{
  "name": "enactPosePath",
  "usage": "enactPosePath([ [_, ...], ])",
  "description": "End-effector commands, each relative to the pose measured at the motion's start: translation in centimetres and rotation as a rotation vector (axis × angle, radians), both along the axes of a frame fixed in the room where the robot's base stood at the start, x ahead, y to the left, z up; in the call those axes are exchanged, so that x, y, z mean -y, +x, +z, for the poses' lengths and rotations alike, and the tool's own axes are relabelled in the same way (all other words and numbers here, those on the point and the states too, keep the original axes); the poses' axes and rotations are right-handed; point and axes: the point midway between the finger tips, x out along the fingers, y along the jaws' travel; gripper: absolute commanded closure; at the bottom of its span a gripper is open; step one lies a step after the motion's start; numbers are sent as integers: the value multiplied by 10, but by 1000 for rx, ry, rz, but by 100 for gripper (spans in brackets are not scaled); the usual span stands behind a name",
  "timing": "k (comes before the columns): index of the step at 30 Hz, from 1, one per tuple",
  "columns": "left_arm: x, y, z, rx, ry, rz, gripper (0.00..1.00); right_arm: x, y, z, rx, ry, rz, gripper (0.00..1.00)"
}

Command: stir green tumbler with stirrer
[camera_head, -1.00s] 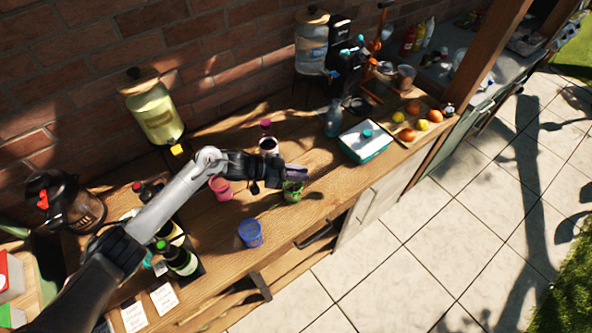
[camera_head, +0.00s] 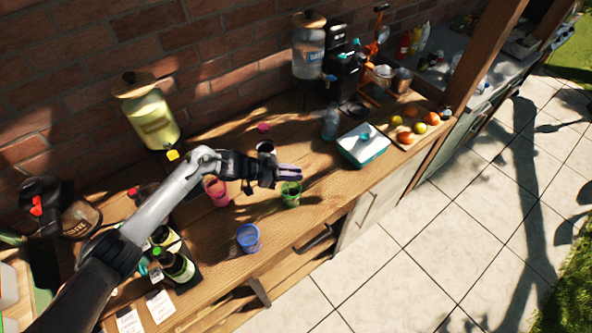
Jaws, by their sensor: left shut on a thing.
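The green tumbler (camera_head: 290,194) stands upright near the front edge of the wooden table. My left gripper (camera_head: 291,173) reaches in from the left, with its fingertips just above the tumbler's rim in the picture. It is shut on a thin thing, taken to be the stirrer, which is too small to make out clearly. I cannot tell whether the stirrer's lower end is inside the tumbler. My right gripper is not in view.
A blue tumbler (camera_head: 248,238) stands to the front left and a pink tumbler (camera_head: 217,192) sits beside my left arm. A white-and-teal box (camera_head: 363,148) stands to the right. Dark bottles (camera_head: 178,266) stand near my forearm.

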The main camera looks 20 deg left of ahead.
Motion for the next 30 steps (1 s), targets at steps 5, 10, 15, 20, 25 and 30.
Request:
enactPosePath([
  [5,2,-6,2,-1,-1,-1,100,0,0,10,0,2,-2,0],
  [10,6,-11,2,0,0,-1,100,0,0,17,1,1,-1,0],
  [15,14,-11,1,0,-1,-1,100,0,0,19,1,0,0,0],
  [20,18,-8,-1,2,-1,0,100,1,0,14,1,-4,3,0],
  [25,21,-1,-2,1,0,0,100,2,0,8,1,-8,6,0],
  [30,19,5,-3,0,0,0,100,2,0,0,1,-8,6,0],
])
